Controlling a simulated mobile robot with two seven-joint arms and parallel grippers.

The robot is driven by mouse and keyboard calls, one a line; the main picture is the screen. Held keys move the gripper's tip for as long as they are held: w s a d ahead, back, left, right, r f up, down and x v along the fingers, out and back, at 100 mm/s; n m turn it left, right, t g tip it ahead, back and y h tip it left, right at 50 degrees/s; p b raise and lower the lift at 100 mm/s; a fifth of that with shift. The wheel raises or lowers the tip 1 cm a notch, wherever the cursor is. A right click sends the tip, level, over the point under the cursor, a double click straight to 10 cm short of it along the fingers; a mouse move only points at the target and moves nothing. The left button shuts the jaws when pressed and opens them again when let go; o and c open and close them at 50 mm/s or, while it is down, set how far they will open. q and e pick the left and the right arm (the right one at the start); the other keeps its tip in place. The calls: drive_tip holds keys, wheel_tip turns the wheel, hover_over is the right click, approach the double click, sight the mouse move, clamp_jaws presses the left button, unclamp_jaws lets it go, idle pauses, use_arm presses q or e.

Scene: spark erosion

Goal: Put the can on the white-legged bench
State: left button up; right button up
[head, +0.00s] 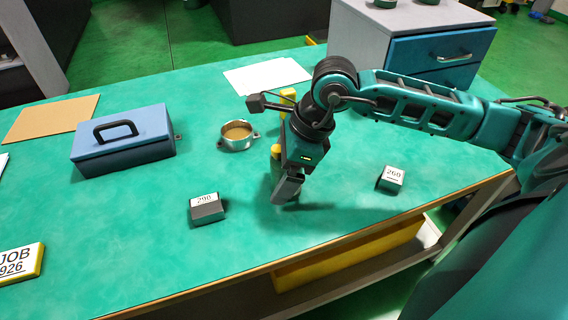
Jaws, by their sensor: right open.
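I cannot pick out a sure can in the head view. A short round metal cup (237,138) with side lugs and a brown inside stands on the green-topped table (130,245). My right gripper (286,188) points down over the middle of the table, to the right of the cup and apart from it. It is open; its fingers overlap in this view, and what lies behind or between them is largely hidden. A yellow object (288,98) is partly hidden behind the gripper. No white bench legs show. My left gripper is not in view.
A blue toolbox (122,142) stands at the left. Small blocks labelled 290 (207,209) and 260 (391,179) flank my gripper. A JOB sign (18,263) is at front left. A drawer cabinet (440,50) stands behind. The table's front left is mostly clear.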

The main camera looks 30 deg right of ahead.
drive_tip(key=shift+r, duration=0.3)
drive_tip(key=p+v, duration=0.1)
drive_tip(key=v, duration=1)
drive_tip(key=shift+s+d+r, duration=0.15)
drive_tip(key=shift+s+r, duration=0.05)
drive_tip(key=shift+r, duration=0.1)
